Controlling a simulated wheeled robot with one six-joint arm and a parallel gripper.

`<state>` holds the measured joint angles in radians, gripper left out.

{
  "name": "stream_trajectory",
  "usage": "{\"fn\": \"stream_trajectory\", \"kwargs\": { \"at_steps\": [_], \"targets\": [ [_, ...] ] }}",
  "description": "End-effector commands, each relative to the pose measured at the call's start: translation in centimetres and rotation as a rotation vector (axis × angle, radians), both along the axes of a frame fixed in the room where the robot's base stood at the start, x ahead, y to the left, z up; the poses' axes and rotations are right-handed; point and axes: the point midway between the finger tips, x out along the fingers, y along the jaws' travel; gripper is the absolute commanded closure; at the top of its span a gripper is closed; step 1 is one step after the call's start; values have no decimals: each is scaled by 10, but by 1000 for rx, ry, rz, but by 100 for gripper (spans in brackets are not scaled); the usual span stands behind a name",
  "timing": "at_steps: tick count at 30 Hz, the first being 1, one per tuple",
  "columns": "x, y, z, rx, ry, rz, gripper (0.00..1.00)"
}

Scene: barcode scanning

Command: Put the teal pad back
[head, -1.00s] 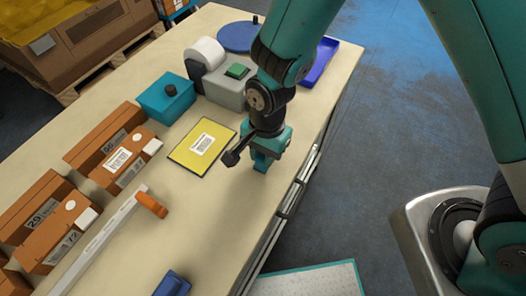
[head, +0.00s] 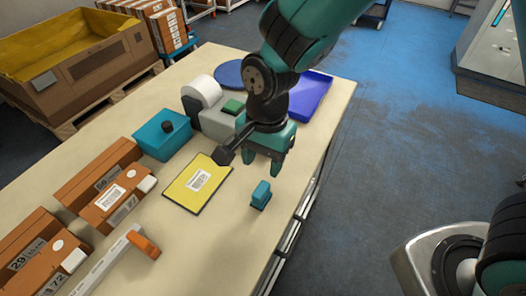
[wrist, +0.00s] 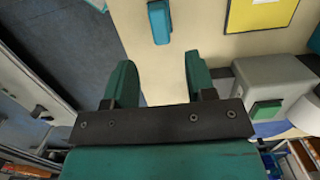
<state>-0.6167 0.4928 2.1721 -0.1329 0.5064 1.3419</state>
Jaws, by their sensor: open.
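The teal pad (head: 261,194) is a small teal block standing on the tan table (head: 226,238), near its right edge and right of the yellow sheet. My gripper (head: 262,168) is open and empty above and just behind the pad, with a visible gap between them. In the wrist view the pad (wrist: 159,22) lies beyond the spread fingertips of my gripper (wrist: 160,72), roughly in line with the space between them. Nothing is between the fingers.
The yellow sheet (head: 186,196) with a label lies left of the pad. A teal box (head: 158,142), a grey device (head: 215,125) and a blue tray (head: 311,92) stand farther back. Brown boxes (head: 120,200) and an orange-ended bar (head: 145,244) are at left. The table in front is clear.

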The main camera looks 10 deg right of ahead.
Motion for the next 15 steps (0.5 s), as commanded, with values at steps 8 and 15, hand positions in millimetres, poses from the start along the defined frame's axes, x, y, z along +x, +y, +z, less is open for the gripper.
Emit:
{"fn": "stream_trajectory", "kwargs": {
  "at_steps": [8, 15],
  "targets": [
    [2, -2, 24, -1, 1, -1, 50],
    [-7, -20, 57, 70, -27, 167, 50]
  ]
}}
